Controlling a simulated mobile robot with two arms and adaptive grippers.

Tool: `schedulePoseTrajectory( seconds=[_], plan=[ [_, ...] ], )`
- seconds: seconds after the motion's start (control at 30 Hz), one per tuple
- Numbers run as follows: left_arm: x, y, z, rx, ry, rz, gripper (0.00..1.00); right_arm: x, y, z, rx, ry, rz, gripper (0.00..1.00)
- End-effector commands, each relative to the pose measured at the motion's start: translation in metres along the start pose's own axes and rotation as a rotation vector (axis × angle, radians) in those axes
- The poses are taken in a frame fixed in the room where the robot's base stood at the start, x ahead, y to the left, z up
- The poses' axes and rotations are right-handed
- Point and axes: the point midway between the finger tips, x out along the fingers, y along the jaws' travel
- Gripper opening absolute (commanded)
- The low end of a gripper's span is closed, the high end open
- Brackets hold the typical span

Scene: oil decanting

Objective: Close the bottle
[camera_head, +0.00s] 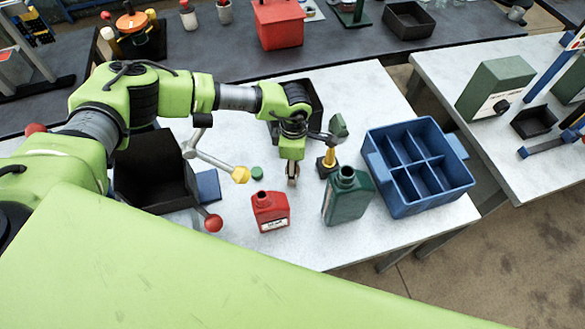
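A small red bottle (270,212) with a label stands on the white table, its neck uncapped. A larger dark green bottle (347,197) with an open neck stands to its right. A small green cap (257,172) lies on the table behind the red bottle. My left gripper (292,178) points down above the table, between the cap and the green bottle, behind both bottles. Its fingers are seen edge-on, so I cannot tell whether they are open or hold something. My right gripper is not in view.
A blue divided crate (417,168) stands right of the green bottle. A yellow-and-black upright piece (328,163) stands close to my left gripper. A black bin (150,170) stands at the left. A grey lever with a yellow knob (240,174) lies near the cap.

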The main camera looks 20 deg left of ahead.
Motion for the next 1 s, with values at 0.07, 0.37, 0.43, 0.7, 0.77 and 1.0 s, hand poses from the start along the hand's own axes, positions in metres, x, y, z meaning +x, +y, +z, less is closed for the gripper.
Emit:
schedulePoseTrajectory(
  seconds=[0.07, 0.37, 0.43, 0.7, 0.77, 1.0],
  plan=[
    [0.0, 0.0, 0.0, 0.0, 0.0, 0.0, 0.44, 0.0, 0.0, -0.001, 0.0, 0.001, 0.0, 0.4],
    [-0.001, 0.0, 0.0, 0.0, 0.0, 0.0, 0.2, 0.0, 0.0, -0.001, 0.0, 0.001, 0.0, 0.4],
    [-0.001, 0.0, 0.0, 0.0, 0.0, 0.0, 0.2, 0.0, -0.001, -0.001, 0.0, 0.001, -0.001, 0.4],
    [-0.021, 0.002, 0.0, 0.001, -0.003, 0.003, 0.2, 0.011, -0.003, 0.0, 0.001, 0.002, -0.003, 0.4],
    [-0.032, 0.002, 0.001, 0.001, -0.004, 0.004, 0.2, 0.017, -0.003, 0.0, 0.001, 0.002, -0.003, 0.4],
    [-0.079, 0.001, 0.0, 0.002, -0.002, 0.004, 0.2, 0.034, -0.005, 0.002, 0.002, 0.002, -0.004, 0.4]
  ],
)
